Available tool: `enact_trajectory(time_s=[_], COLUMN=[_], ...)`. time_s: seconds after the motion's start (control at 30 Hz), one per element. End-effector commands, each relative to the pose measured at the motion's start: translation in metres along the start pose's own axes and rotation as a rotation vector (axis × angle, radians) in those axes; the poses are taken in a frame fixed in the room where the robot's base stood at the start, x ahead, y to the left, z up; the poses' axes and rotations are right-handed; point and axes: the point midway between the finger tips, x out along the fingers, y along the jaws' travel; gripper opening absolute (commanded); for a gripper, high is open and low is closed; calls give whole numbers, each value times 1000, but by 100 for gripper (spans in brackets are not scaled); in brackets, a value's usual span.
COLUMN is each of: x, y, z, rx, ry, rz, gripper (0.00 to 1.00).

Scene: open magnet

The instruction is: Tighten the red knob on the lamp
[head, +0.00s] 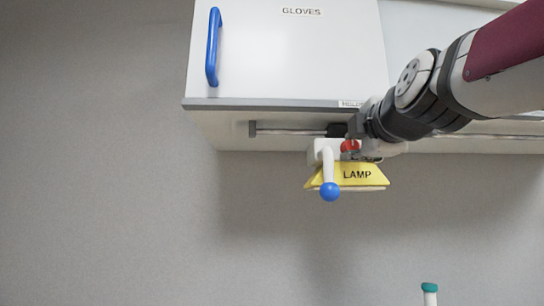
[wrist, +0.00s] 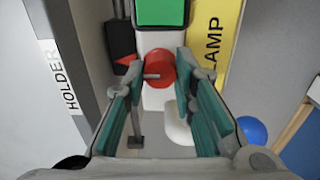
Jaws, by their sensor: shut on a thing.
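The yellow lamp (head: 357,174), marked LAMP, hangs on a rail under the wall cabinet. It has a white bracket (head: 323,150) and a blue ball on a white handle (head: 330,191). The red knob (head: 350,146) is on the bracket, partly covered by my gripper (head: 358,142). In the wrist view the red knob (wrist: 160,69), with a small grey pin, sits between the teal finger pads of my gripper (wrist: 159,66). My gripper is shut on the red knob. The lamp (wrist: 214,50) is right of it.
The white cabinet (head: 290,50), marked GLOVES, with a blue handle (head: 213,46), is above. The rail (head: 285,131) runs close under it. A green square (wrist: 161,12) lies beyond the knob. A teal-capped object (head: 429,289) is low right. The left wall is clear.

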Motion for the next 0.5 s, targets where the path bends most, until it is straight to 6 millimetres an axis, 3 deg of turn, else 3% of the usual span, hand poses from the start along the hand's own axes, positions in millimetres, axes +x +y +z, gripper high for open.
enact_trajectory(time_s=[0.5], x=[1], y=[-2], z=[0], rx=[344], ry=[0], rz=[0], gripper=[0])
